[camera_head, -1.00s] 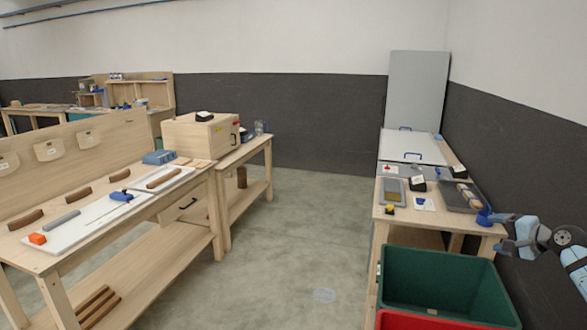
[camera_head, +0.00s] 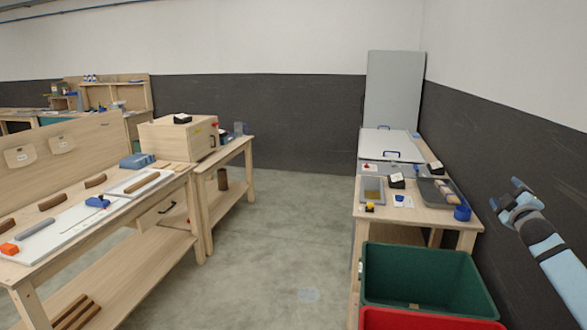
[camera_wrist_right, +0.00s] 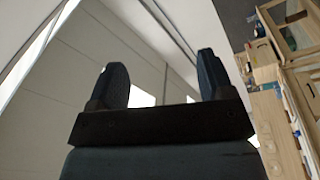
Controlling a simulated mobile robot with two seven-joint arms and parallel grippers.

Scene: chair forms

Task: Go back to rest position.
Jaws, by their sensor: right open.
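My right gripper (camera_head: 512,193) is at the right of the head view, raised in front of the dark wall band, to the right of the right-hand table. Its two fingers (camera_wrist_right: 160,82) show apart in the right wrist view, with nothing between them. Behind them are pale wall or ceiling surfaces. My left gripper is in neither view.
The right table (camera_head: 415,217) holds a blue cup (camera_head: 462,212), a grey tray (camera_head: 372,190) and small items. A green bin (camera_head: 425,280) and a red bin (camera_head: 430,320) stand before it. A long workbench (camera_head: 140,215) is at left. The floor (camera_head: 290,230) between is clear.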

